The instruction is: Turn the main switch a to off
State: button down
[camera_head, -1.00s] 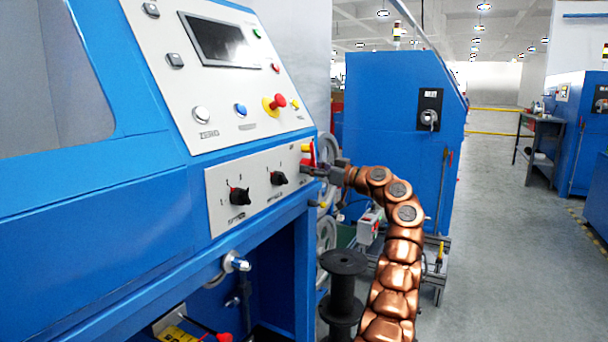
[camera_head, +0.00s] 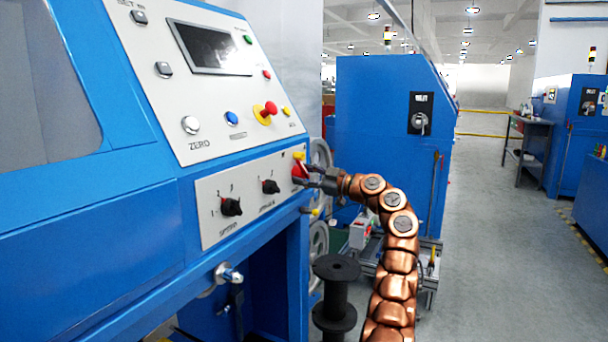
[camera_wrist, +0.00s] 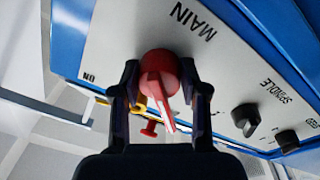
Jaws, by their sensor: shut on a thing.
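The main switch a is a red rotary knob (camera_wrist: 161,78) on the light grey panel, under the word MAIN in the wrist view. Its red grip bar points down and slightly right in that view; the ON mark is off to the left. The switch also shows as a small red patch (camera_head: 298,170) at the panel's right end in the head view. My gripper (camera_wrist: 160,85) is shut on the switch, with one dark finger on each side. In the head view my gripper (camera_head: 308,176) reaches the panel from the right and partly hides the switch.
The spindle knob (camera_wrist: 244,118) and another black knob (camera_wrist: 287,140) sit beside the switch. A red emergency button (camera_head: 267,112) is on the panel above. A black spool (camera_head: 336,290) stands below, left of my arm. Open floor (camera_head: 490,250) lies to the right.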

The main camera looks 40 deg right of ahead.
dwell(0.3)
jog(key=c, duration=0.6)
grip_release()
jog(key=v, duration=1.2)
